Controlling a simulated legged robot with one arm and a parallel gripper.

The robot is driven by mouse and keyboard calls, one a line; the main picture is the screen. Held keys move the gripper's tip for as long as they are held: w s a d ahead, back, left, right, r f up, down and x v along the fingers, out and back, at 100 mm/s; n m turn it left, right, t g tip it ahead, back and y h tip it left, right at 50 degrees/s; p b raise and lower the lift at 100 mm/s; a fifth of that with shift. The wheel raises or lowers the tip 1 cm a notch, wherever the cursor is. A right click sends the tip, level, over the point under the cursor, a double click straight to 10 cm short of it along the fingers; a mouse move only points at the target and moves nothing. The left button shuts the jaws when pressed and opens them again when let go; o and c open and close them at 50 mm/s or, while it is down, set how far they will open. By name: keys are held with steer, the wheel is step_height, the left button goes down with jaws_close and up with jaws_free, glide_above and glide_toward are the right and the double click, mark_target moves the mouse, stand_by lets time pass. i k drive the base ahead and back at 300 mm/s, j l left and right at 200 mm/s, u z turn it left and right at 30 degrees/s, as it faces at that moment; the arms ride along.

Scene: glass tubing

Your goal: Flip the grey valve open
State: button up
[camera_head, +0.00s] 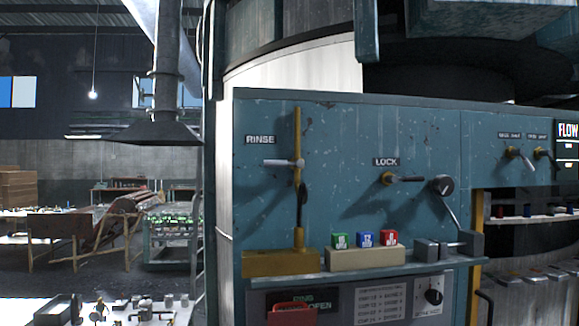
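A grey valve handle (279,162) sits on a thin upright yellow pipe (298,205), just below the RINSE label (261,139) on the blue panel. The handle lies about level and sticks out mostly to the left of the pipe. A second lever (404,179), with a brass base and a dark handle pointing right, is under the LOCK label (386,161). Two more small grey levers are at the far right; one (520,156) is tilted. I cannot tell open from closed for these. My gripper is not in view.
A red handle (291,312) is below. The space in front of the RINSE handle looks clear.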

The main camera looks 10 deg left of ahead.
mark_target(299, 164)
steer(key=j+z, duration=0.15)
steer(key=j, duration=0.45)
steer(key=j+z, duration=0.2)
steer(key=j, duration=0.4)
steer(key=k+j+z, duration=0.15)
steer(key=j, duration=0.45)
steer(key=k+j+z, duration=0.15)
steer(key=j, duration=0.45)
steer(key=i+z, duration=0.1)
steer(key=u, duration=0.1)
steer(key=k, duration=0.05)
